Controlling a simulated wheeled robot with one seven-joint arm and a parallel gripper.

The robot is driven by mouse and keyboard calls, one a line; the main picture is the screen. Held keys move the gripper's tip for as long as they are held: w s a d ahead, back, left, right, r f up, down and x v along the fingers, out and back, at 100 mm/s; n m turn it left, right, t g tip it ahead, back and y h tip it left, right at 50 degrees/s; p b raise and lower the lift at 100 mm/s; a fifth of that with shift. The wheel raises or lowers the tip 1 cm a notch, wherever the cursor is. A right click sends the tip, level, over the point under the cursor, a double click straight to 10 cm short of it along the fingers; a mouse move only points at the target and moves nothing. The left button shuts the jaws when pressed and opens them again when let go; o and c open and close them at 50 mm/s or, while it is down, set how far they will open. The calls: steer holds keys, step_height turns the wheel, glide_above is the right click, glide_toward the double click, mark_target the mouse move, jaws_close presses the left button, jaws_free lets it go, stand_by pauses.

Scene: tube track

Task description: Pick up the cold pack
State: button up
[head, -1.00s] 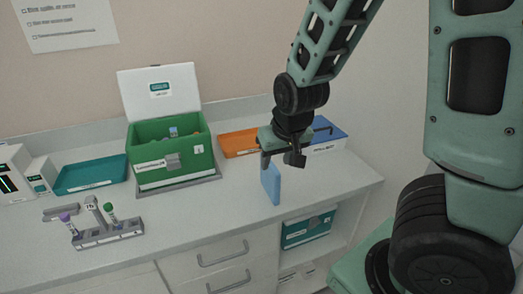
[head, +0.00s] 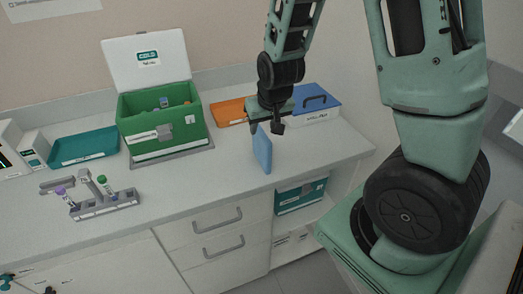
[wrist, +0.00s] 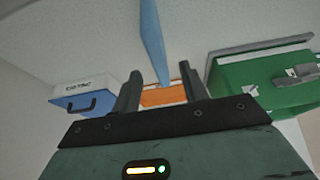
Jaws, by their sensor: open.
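The cold pack (head: 262,150) is a thin, flat light-blue slab standing on edge near the front right of the counter. My gripper (head: 267,129) is open, right at the pack's upper end in the head view. In the wrist view, the pack (wrist: 151,35) reaches down from the top edge, and its end appears between the two open fingers of my gripper (wrist: 161,78). Neither finger clearly touches it. How deep the pack sits between the fingers is hard to tell.
An orange tray (head: 228,112) and a blue-lidded box (head: 318,115) stand behind the gripper. An open green box (head: 135,130) is to the left, with a teal tray (head: 84,146) and a tube rack (head: 105,206) beyond. The counter front between rack and pack is clear.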

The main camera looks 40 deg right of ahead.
mark_target(261, 140)
steer(key=shift+x, duration=1.4)
steer(key=shift+p+x, duration=1)
steer(key=shift+x, duration=1.35)
steer(key=shift+d+f, duration=0.1)
steer(key=shift+f, duration=0.05)
steer(key=shift+f, duration=0.25)
jaws_close()
